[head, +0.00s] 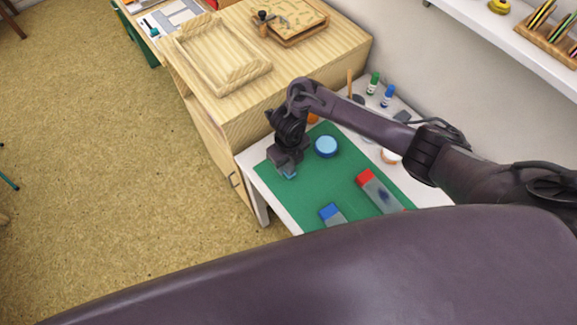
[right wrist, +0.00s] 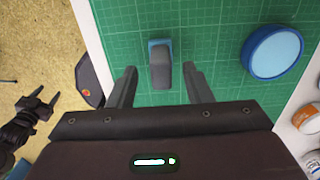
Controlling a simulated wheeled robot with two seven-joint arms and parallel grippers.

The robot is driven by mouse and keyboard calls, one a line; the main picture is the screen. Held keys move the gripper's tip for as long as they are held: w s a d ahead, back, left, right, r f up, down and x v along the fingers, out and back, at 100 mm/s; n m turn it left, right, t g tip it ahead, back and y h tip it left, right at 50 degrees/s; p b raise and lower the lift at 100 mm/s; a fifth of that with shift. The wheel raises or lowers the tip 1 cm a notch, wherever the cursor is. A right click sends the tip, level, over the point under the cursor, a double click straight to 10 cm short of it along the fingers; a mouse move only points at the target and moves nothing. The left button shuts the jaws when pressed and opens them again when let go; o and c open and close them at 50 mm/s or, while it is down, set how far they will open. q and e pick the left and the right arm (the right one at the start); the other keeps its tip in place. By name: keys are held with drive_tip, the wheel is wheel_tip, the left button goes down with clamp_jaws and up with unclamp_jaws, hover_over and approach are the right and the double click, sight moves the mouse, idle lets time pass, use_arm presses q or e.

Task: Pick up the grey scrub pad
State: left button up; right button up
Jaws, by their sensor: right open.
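A small grey block with a light-blue base, which looks like the grey scrub pad (right wrist: 161,66), lies on the green mat (right wrist: 205,35). My left gripper (right wrist: 42,101) shows at the left of that view, open and empty over the floor.
A round blue tin (head: 326,146) stands right of the right gripper. A red-ended grey block (head: 381,191) and a blue-ended one (head: 332,213) lie nearer on the mat. Bottles (head: 388,96) stand by the wall. A wooden cabinet (head: 225,103) adjoins the white table.

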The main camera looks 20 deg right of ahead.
sight(289, 166)
drive_tip(key=shift+w+f, duration=0.1)
drive_tip(key=shift+f, duration=1.4)
clamp_jaws()
drive_tip(key=shift+r, duration=0.1)
wheel_tip(289, 166, up, 6)
drive_tip(key=shift+w+r, duration=0.1)
drive_tip(key=shift+w, duration=0.05)
wheel_tip(289, 166, up, 14)
drive_tip(key=p, duration=0.7)
